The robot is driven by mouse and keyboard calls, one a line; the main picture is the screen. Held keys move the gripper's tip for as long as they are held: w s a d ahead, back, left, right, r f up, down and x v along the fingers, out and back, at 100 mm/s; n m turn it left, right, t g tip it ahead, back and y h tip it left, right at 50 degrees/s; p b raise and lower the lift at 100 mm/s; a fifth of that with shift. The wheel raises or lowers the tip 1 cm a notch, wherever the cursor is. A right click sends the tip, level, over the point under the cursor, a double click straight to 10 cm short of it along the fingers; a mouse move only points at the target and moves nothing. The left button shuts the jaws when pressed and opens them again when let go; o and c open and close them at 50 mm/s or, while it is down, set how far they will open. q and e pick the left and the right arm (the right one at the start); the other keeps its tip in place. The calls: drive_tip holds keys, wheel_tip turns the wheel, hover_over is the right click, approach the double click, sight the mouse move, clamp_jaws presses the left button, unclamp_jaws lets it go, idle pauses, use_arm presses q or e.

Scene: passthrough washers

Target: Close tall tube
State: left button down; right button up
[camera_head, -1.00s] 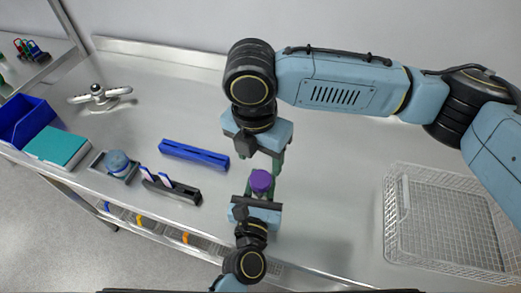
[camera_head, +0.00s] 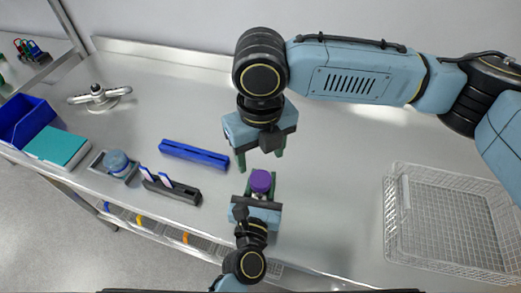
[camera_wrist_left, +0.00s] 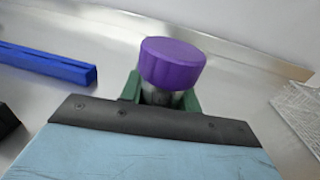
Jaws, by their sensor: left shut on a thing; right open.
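The tall tube (camera_wrist_left: 154,95) has a purple cap (camera_head: 260,181) on its top; the cap also shows in the left wrist view (camera_wrist_left: 171,64). My left gripper (camera_head: 259,192) is shut on the tube just below the cap, its green fingers on either side. Most of the tube is hidden by the cap and the gripper. My right gripper (camera_head: 261,158) is open and empty, behind the cap and apart from it, with its green fingers spread. I cannot tell how tightly the cap sits.
A blue rack (camera_head: 194,154) and a black holder (camera_head: 172,188) with white-and-blue pieces lie to the left. A grey tray with a blue round item (camera_head: 116,161), a teal box (camera_head: 57,147) and a blue bin (camera_head: 24,121) stand farther left. A wire basket (camera_head: 397,222) stands right.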

sight(260, 178)
drive_tip(key=shift+f, duration=4.05)
